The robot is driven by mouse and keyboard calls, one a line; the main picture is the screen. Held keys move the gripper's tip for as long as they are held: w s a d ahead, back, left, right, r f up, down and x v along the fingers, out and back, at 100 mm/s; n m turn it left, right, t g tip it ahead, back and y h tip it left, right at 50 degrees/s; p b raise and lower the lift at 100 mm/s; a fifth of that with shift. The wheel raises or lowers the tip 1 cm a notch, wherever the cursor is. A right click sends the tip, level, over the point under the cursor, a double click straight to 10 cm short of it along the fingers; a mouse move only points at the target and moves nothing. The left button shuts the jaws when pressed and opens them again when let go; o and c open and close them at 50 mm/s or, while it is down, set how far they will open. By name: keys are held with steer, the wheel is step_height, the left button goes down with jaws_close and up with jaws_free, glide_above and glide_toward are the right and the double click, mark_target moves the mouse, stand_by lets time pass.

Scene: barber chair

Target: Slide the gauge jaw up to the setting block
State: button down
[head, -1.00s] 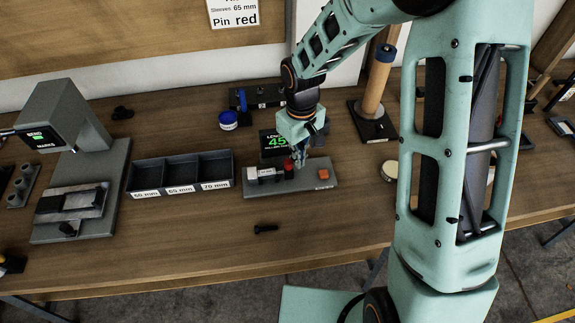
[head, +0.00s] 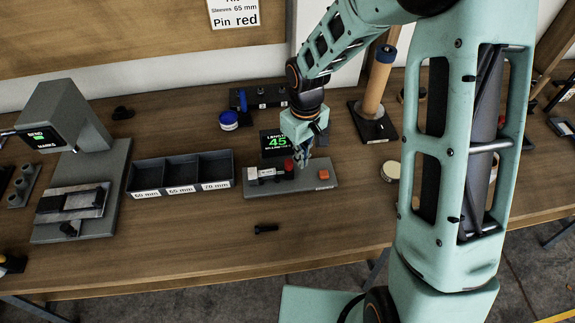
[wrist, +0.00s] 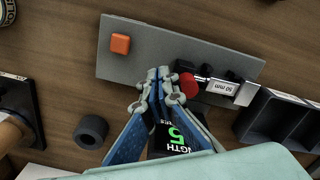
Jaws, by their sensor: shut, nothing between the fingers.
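The gauge is a grey plate (head: 308,182) on the bench with a small display (head: 275,142) behind it reading 45. The red-knobbed jaw (head: 289,166) stands near its middle; the red knob also shows in the wrist view (wrist: 187,84). Left of it in the head view lies the setting block, a white piece (head: 264,173), labelled "50 mm" in the wrist view (wrist: 222,87). I cannot tell whether jaw and block touch. My gripper (wrist: 161,73) is shut and empty, low over the plate, just beside the red knob on the side away from the block.
An orange button (head: 323,174) sits at the plate's right end. A three-compartment tray (head: 180,174) stands left of the gauge. A black bolt-like piece (head: 266,228) lies in front. A post on a black base (head: 374,126) stands behind right. The front bench is mostly clear.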

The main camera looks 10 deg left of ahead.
step_height(320, 180, up, 8)
steer(key=p, duration=0.5)
steer(key=shift+d+p, duration=0.15)
steer(key=shift+p, duration=0.2)
steer(key=shift+w+r, duration=0.1)
steer(key=shift+w, duration=0.05)
